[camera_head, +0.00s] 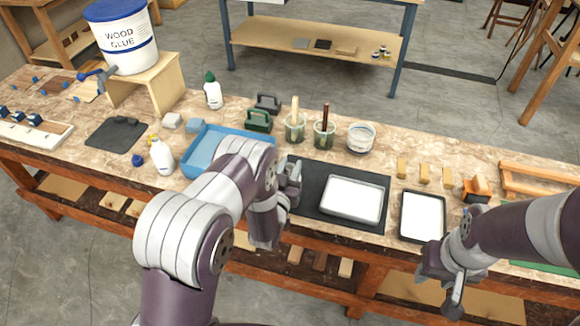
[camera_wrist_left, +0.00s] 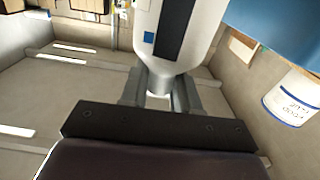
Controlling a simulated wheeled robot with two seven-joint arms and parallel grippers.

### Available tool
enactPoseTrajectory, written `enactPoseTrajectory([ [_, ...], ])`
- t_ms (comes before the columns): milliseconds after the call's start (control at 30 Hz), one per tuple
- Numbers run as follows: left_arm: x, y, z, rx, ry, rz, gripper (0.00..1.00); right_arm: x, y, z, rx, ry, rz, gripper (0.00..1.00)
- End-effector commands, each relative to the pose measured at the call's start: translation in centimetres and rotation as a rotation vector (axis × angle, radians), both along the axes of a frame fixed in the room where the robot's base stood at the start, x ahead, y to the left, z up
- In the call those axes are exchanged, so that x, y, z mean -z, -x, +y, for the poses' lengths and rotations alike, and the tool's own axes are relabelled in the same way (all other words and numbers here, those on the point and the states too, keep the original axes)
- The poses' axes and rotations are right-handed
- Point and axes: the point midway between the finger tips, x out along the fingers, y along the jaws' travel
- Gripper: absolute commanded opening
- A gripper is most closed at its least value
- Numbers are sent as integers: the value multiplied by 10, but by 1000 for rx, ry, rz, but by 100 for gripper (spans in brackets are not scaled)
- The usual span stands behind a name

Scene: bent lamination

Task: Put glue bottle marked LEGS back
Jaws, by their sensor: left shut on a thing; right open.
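My left gripper (camera_head: 289,182) is in front of the blue tray, by the left edge of the dark mat. In the left wrist view its fingers (camera_wrist_left: 160,98) are shut on a white bottle-like object (camera_wrist_left: 152,30) with a dark stripe and a small blue square. No LEGS marking is readable, and I cannot make this object out in the head view. One white bottle (camera_head: 162,157) stands left of the blue tray. Another, with a green cap (camera_head: 212,93), stands behind the tray. My right gripper (camera_head: 447,287) is open and empty in front of the bench.
The blue tray (camera_head: 203,158), brush jars (camera_head: 295,128), a round tub (camera_head: 361,138) and metal trays (camera_head: 352,199) crowd the bench. A wood glue bucket (camera_head: 122,45) stands on a wooden stand (camera_head: 150,88). A dark mat (camera_head: 115,134) at left is mostly bare.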

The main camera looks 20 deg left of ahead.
Motion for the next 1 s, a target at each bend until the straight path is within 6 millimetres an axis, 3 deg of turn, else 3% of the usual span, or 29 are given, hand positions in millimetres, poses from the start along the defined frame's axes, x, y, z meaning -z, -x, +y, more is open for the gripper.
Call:
enactPoseTrajectory([
  [333, 5, -1, 0, 0, 0, -3, 0, 5, 0, 0, 0, 0, 0, 43],
  [367, 4, 0, 0, 0, 0, -2, 37, 4, 0, 0, 0, 0, 0, 43],
  [400, 3, 0, 0, 0, 0, -2, 50, 3, 0, 0, 0, 0, 0, 43],
  [433, 3, 0, 0, 0, 0, -1, 56, 3, 0, 0, 0, 0, 0, 43],
  [767, -4, 0, 0, 0, 0, -1, 56, -4, 0, 0, 0, 0, 0, 43],
  [867, 2, 18, 0, 0, 0, 2, 56, 4, 0, 0, 0, 0, 0, 43],
  [1000, 2, 57, 1, 0, 0, 2, 56, 9, 0, 0, 0, 0, 0, 43],
])
